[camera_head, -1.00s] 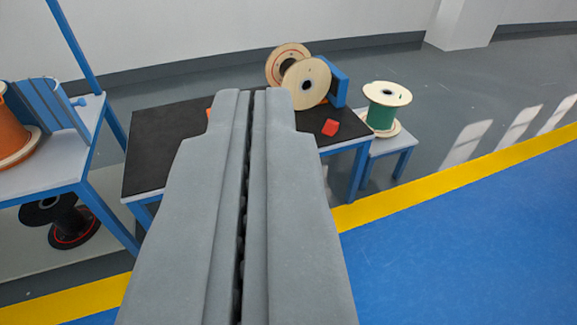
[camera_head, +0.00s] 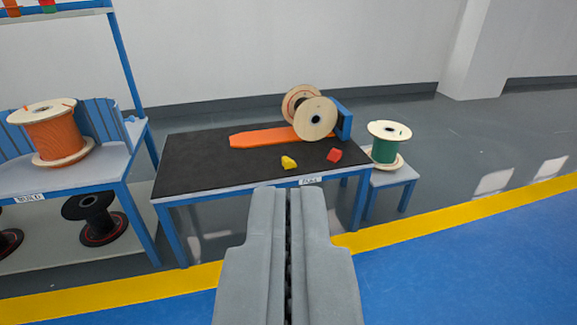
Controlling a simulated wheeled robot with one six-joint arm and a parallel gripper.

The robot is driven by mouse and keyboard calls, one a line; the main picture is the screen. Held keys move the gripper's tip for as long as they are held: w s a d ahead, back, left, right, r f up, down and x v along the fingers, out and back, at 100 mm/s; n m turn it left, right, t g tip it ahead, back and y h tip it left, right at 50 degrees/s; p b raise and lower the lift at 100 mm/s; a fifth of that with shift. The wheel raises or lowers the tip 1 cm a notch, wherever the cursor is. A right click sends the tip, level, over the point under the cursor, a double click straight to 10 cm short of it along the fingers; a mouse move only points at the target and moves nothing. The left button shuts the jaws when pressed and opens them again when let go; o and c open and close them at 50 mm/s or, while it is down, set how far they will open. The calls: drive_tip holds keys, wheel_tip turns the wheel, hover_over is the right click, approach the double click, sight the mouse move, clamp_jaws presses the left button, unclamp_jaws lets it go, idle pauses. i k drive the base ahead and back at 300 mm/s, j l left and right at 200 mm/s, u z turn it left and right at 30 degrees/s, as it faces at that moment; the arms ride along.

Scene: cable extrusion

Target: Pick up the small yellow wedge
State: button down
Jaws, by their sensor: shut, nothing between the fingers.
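The small yellow wedge (camera_head: 289,162) lies on the black top of a blue-legged table (camera_head: 200,165), near its front edge and right of its middle. A small red block (camera_head: 334,155) lies to the right of the wedge, apart from it. My gripper (camera_head: 289,190) is shut and empty. It points toward the table from the near side, with its tips showing just below the wedge in the picture, apart from it. Nothing hides the wedge.
An orange flat piece (camera_head: 265,137) lies behind the wedge. Wooden spools (camera_head: 315,118) and a blue part (camera_head: 344,120) stand at the table's back right. A green spool (camera_head: 386,150) sits on a stool at right. A shelf with an orange spool (camera_head: 55,135) stands left. The blue floor (camera_head: 470,260) is clear.

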sight(287, 162)
drive_tip(key=i, duration=0.75)
drive_tip(key=i+j, duration=0.15)
drive_tip(key=i, duration=0.55)
drive_tip(key=i+z, duration=0.1)
drive_tip(key=i, duration=0.65)
